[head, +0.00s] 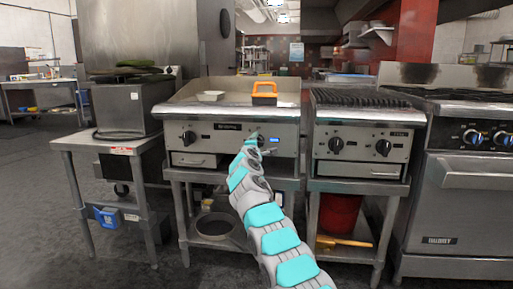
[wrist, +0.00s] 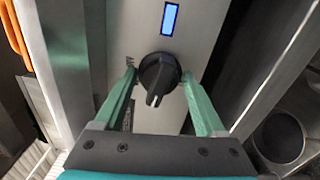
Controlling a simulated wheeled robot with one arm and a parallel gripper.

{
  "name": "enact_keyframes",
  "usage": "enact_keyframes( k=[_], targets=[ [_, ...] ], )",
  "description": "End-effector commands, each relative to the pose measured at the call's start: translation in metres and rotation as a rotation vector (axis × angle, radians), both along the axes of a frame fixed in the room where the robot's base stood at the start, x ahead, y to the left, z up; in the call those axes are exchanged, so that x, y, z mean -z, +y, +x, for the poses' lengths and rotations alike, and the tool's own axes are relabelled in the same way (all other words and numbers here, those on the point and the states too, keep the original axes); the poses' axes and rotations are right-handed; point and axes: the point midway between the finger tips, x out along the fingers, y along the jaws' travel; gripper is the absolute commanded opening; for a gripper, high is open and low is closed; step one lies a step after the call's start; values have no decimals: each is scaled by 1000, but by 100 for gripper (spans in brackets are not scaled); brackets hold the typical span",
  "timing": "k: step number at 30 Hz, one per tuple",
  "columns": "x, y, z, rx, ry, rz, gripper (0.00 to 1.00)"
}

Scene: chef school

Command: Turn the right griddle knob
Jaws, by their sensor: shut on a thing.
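The griddle (head: 235,97) stands on a steel stand left of centre in the head view, with two black knobs on its front panel. Its left knob (head: 188,137) is in plain view. My gripper (head: 258,138) is at the right side of that panel and mostly hides the right knob there. In the wrist view, the right griddle knob (wrist: 158,76) is black and round with a pointed grip and a white mark. The green fingers of my gripper (wrist: 159,75) are shut on it from both sides.
A small blue display (wrist: 171,18) is beside the knob. An orange-handled item (head: 264,94) and a white dish (head: 210,96) sit on the griddle top. A grill (head: 365,118) with its own knobs stands to the right, and a steel side table (head: 95,143) to the left.

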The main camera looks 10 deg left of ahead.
Motion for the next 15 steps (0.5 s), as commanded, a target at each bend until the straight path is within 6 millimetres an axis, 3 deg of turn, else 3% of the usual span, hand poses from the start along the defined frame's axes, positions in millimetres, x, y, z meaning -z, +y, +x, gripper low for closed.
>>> enact_keyframes(
  k=[15],
  targets=[
    [3, 0, 0, 1, -16, 493, 17]
  ],
)
